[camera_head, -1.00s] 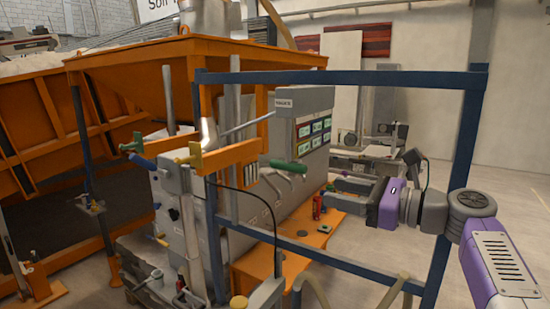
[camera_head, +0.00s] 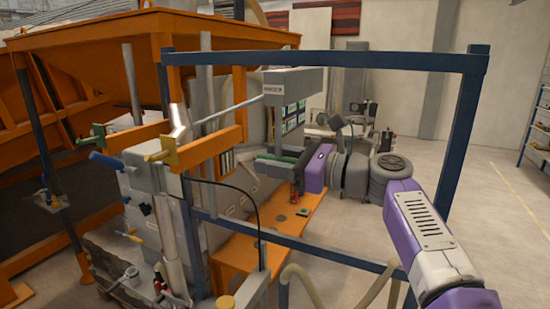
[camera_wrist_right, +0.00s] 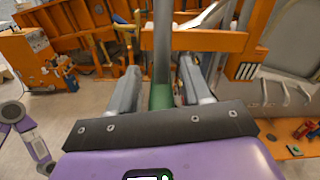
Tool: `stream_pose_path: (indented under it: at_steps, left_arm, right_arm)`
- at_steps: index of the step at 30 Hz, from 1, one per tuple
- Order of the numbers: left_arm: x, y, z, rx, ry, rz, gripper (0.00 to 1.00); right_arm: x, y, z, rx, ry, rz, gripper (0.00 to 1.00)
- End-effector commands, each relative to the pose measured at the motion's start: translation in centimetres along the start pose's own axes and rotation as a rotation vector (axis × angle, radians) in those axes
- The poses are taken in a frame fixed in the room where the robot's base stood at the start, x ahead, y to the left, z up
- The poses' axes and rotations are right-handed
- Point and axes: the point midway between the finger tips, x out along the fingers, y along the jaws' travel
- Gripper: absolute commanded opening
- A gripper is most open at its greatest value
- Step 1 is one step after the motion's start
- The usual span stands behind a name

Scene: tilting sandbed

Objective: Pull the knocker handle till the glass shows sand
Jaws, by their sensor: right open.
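The knocker handle (camera_head: 283,157) is a green bar below a grey box with a label (camera_head: 292,81). In the right wrist view the green handle (camera_wrist_right: 161,97) sits low between the two fingers, under a grey upright bar. My right gripper (camera_head: 268,162) is at the handle; in the right wrist view it is open (camera_wrist_right: 162,76), with one finger on each side. I cannot tell if the fingers touch the handle. I cannot make out the glass or any sand in it. My left gripper is not in view.
A blue frame (camera_head: 330,58) stands around my right arm, with a lower crossbar (camera_head: 330,252). An orange hopper (camera_head: 150,25) is at the left. An orange bench (camera_head: 250,240) with small items lies below the gripper. Open floor (camera_head: 500,200) is at the right.

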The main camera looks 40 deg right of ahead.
Motion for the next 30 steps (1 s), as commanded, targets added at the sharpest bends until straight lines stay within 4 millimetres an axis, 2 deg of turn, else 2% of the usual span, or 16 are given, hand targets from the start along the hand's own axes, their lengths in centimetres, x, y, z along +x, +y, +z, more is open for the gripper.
stream_pose_path:
  at_steps: [5,6,15,25,30]
  left_arm:
    - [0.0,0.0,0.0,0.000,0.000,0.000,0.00]
    - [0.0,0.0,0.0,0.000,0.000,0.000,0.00]
    - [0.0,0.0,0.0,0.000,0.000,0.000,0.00]
    - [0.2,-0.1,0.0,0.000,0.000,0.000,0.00]
    - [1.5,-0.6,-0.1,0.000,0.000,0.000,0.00]
  right_arm:
    - [0.0,0.0,-0.1,0.001,0.001,0.000,0.48]
    - [0.0,0.0,-0.1,0.001,0.001,0.000,0.45]
    - [0.0,0.0,-0.1,0.001,0.001,0.000,0.00]
    - [0.0,0.0,-0.2,-0.001,0.000,-0.001,0.00]
    - [0.0,0.4,-1.9,0.000,0.000,0.001,0.00]
